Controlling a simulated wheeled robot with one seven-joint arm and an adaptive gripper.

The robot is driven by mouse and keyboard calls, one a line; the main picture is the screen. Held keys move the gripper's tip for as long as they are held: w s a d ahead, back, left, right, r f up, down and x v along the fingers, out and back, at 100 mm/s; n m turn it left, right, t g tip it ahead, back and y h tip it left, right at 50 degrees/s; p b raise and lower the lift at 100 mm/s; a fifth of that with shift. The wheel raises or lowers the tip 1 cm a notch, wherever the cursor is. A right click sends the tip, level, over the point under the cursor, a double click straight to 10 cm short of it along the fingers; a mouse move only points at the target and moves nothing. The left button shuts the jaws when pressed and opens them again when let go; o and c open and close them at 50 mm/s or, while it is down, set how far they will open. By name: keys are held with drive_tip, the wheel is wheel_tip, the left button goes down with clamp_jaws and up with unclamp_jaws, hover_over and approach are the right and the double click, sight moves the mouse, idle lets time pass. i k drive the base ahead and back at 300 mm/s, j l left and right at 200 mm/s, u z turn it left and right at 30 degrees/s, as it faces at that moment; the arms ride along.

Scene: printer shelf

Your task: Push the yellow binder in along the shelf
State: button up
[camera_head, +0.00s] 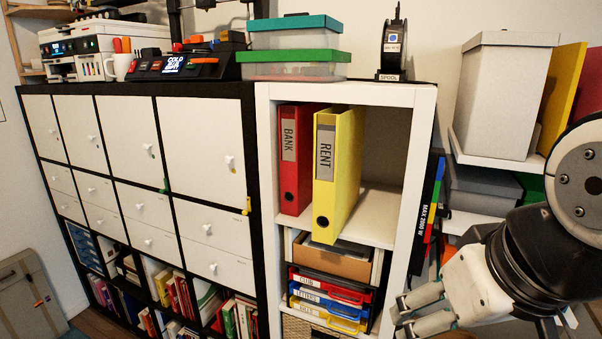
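The yellow binder (345,165), labelled RENT, stands upright in the top compartment of the white shelf (423,150). Its spine sticks out further towards me than the red binder (294,160), labelled BANK, which stands just to its left. My gripper (400,317) is at the lower right, in front of and to the right of the white shelf, well below the binder and apart from it. Its two fingers point left, and nothing shows between them. How far they are spread is hard to tell.
Right of the yellow binder the compartment is empty. Below are paper trays (330,298). Green-lidded boxes (293,65) and a spool stand (393,45) sit on top. A black cabinet with white doors (203,145) adjoins on the left. Boxes on shelves (505,95) stand at right.

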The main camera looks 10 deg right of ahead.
sight(339, 130)
drive_tip(key=i+u, duration=0.2)
drive_tip(key=u, duration=0.15)
drive_tip(key=i+u, duration=0.25)
drive_tip(key=u, duration=0.15)
